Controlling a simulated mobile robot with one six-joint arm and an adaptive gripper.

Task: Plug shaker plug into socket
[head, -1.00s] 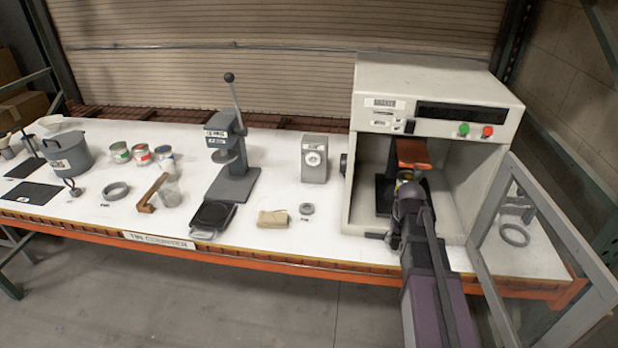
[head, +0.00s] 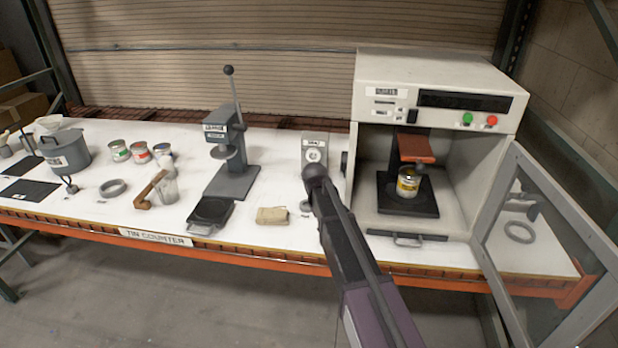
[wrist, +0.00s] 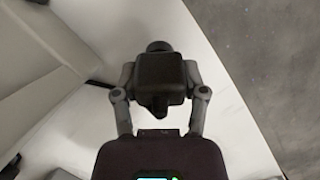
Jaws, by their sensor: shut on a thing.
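My gripper (wrist: 160,84) is shut on a dark, boxy plug (wrist: 162,72) with a rounded end, seen in the wrist view with one finger on each side. In the head view my wrist (head: 317,175) covers the fingers and the plug. It stands in front of the grey socket box (head: 314,142), which has a round, pale socket face and a label. The pale shaker cabinet (head: 435,75) is to the right. I cannot see the plug touching the socket.
Inside the open shaker, a tin (head: 408,183) stands on a black base under an orange plate (head: 417,149). The shaker's door (head: 545,240) is swung open at the right. A tan block (head: 272,215) and a press (head: 233,180) stand left of my arm.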

